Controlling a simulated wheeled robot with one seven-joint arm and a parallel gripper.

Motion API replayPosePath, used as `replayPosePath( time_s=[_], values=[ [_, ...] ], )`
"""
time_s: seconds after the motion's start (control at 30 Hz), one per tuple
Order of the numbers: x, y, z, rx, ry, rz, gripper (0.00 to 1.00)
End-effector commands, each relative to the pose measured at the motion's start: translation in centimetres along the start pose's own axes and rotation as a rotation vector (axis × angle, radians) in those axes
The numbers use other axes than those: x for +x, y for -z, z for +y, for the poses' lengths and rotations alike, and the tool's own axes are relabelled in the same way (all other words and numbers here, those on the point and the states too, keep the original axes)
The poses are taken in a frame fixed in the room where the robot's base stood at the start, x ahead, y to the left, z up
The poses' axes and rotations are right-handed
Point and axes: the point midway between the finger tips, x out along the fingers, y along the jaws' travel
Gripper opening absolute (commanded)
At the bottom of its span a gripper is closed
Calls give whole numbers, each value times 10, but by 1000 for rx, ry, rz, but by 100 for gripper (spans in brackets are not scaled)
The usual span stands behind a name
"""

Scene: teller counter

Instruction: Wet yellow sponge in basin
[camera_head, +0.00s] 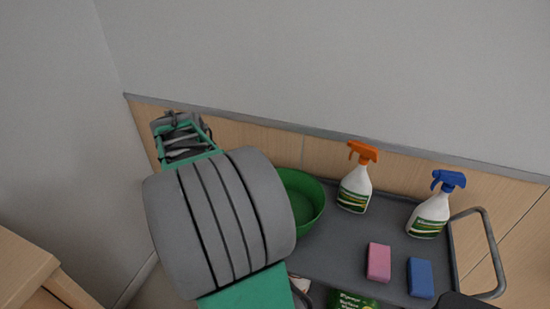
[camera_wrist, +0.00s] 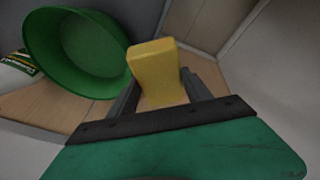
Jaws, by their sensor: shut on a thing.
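A yellow sponge (camera_wrist: 156,72) is held between the two fingers of my gripper (camera_wrist: 159,92) in the wrist view. The green basin (camera_head: 301,199) stands at the left end of a grey tray in the head view, partly hidden behind my arm. In the wrist view the basin (camera_wrist: 72,50) is to the left of the sponge, with its open inside showing. The sponge is outside the basin and apart from its rim. The head view does not show the sponge or my fingertips clearly, because my arm is in front.
The grey tray (camera_head: 331,240) also carries an orange-topped spray bottle (camera_head: 355,187), a blue-topped spray bottle (camera_head: 430,212), a pink sponge (camera_head: 378,262) and a blue sponge (camera_head: 420,278). A metal handle (camera_head: 489,243) rises at its right end. A wall stands close behind. A wooden cabinet (camera_head: 28,262) is at left.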

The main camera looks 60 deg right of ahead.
Motion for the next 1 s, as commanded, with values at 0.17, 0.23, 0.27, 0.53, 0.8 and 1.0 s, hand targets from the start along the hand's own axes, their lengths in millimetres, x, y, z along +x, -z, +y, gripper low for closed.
replayPosePath(
  time_s=[0.17,0.23,0.27,0.53,0.8,1.0],
  values=[
    [0,11,115,263,-128,-86,25],
    [2,7,148,339,-164,-113,25],
    [3,5,159,366,-177,-123,25],
    [9,-4,195,454,-217,-152,25],
    [33,-11,190,451,-217,-153,25],
    [56,-17,187,450,-216,-152,25]
  ],
)
